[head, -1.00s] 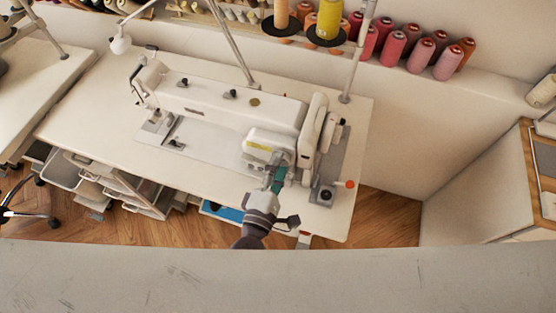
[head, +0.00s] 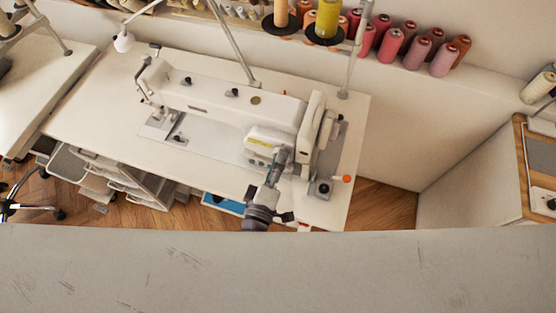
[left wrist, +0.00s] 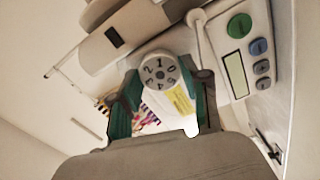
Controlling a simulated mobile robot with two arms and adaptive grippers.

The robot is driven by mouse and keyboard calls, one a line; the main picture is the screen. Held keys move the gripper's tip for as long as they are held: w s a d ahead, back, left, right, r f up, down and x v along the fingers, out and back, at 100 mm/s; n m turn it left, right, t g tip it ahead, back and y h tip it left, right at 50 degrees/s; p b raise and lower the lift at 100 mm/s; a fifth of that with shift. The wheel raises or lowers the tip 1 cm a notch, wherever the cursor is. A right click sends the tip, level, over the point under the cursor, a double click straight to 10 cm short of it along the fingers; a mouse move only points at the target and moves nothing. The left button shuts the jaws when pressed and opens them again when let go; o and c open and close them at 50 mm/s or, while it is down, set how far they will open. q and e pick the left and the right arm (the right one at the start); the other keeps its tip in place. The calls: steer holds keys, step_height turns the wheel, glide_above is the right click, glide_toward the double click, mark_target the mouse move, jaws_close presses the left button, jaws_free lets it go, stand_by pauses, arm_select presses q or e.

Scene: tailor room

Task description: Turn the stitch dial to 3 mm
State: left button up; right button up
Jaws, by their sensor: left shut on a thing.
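The white sewing machine (head: 235,105) stands on the table. In the head view the left gripper (head: 279,157) reaches the machine's right end from the front and hides the dial. My right gripper is in neither view.
A control panel with a green button (left wrist: 239,27) and small screen sits right of the dial. An orange knob (head: 347,179) is near the table's right edge. Thread cones (head: 392,45) line the shelf behind. The table top (head: 95,100) is clear at left.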

arm_select(q)
steer(key=o, duration=1.1)
steer(key=shift+o, duration=0.2)
steer(key=shift+s, duration=0.1)
steer(key=v, duration=0.8)
steer(key=shift+d+r, duration=0.1)
